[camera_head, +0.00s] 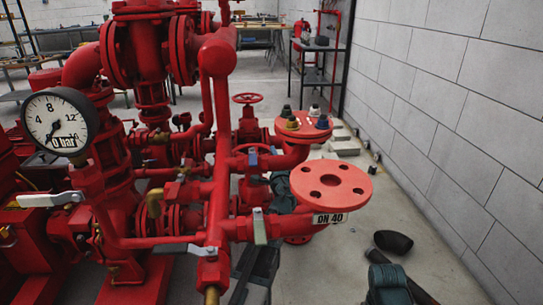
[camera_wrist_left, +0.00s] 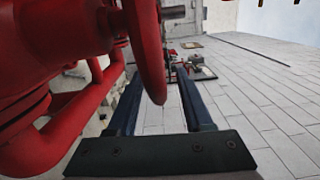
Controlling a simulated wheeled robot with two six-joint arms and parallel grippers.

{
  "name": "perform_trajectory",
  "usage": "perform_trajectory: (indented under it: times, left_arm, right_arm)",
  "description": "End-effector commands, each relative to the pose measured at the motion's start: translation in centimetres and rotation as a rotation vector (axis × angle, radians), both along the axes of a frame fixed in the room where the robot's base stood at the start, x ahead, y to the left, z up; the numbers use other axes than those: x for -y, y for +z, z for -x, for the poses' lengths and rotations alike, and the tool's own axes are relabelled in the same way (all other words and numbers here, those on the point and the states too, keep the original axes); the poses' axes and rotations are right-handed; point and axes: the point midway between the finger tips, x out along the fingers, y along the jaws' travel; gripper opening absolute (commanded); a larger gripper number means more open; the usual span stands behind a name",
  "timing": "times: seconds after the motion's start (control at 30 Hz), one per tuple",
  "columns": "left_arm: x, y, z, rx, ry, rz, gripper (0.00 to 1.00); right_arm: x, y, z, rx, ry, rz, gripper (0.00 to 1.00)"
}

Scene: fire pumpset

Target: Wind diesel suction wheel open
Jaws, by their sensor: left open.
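A red handwheel (camera_head: 238,163) sits low behind the front red pipe in the head view, partly hidden by it. In the left wrist view a red wheel rim (camera_wrist_left: 150,45), seen nearly edge-on, hangs between the two fingers of my left gripper (camera_wrist_left: 158,85). The fingers are apart, one on each side of the rim; I cannot tell whether either touches it. In the head view my left gripper (camera_head: 264,154) is at the handwheel, mostly hidden by pipes. A second red handwheel (camera_head: 248,98) stands higher and farther back. My right gripper does not show.
A red flange marked DN 40 (camera_head: 331,185) juts out at the right front. Another flange with bolts (camera_head: 304,126) is behind it. A gauge (camera_head: 60,122) and lever valves (camera_head: 260,226) crowd the left and front.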

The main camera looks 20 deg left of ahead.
Motion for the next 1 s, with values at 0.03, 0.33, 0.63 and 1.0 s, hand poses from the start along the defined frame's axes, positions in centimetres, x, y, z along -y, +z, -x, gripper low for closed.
perform_trajectory:
  times: [0.03,0.33,0.63,1.0]
  left_arm:
    - [-0.44,0.01,-0.71,0.0,0.001,0.0,0.51]
    - [-1.11,0.02,-1.61,0.0,-0.001,0.0,0.51]
    - [-1.1,0.01,-1.56,0.0,0.0,0.0,0.35]
    - [-1.09,0.02,-1.57,0.0,0.0,0.0,0.0]
  right_arm:
    - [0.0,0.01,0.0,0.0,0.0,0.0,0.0]
    - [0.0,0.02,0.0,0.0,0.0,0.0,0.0]
    - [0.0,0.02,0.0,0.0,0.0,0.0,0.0]
    - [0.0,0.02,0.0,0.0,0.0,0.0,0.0]
